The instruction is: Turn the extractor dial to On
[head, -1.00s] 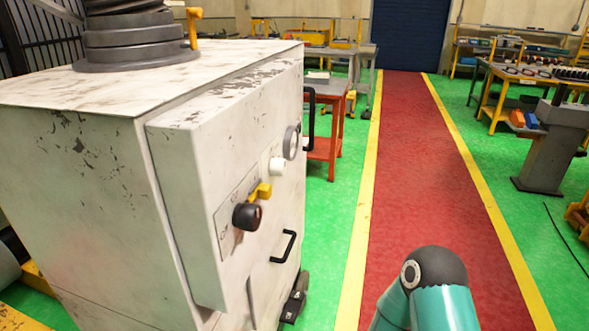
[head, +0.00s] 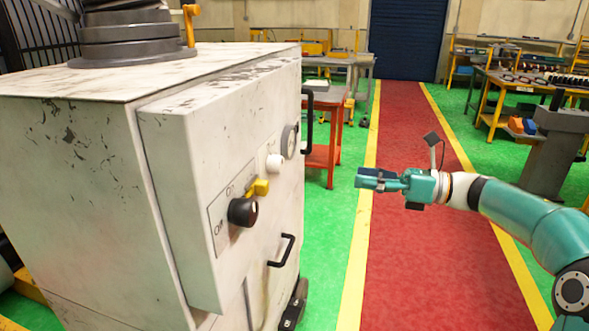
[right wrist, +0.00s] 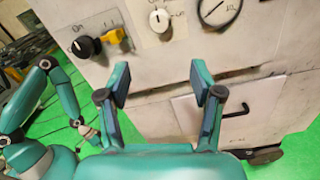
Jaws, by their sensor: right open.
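The white, scuffed extractor cabinet (head: 160,190) stands at the left of the head view. Its front panel has a black round dial (head: 243,211) on a plate marked ON and OFF, with a yellow lever (head: 258,187) beside it. A white knob (head: 273,163) and a round gauge (head: 290,141) sit farther along. The right wrist view also shows the black dial (right wrist: 86,46), yellow lever (right wrist: 115,36) and white knob (right wrist: 160,20). My right gripper (head: 368,179) is open, empty and apart from the panel, over the red walkway. My left arm's end (right wrist: 88,130) is small in the wrist view.
A black handle (head: 283,250) sticks out low on the cabinet front, and another (head: 308,122) higher up. A red-legged workbench (head: 325,150) stands behind the cabinet. The red walkway (head: 400,270) is clear. More benches (head: 525,80) stand at the far right.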

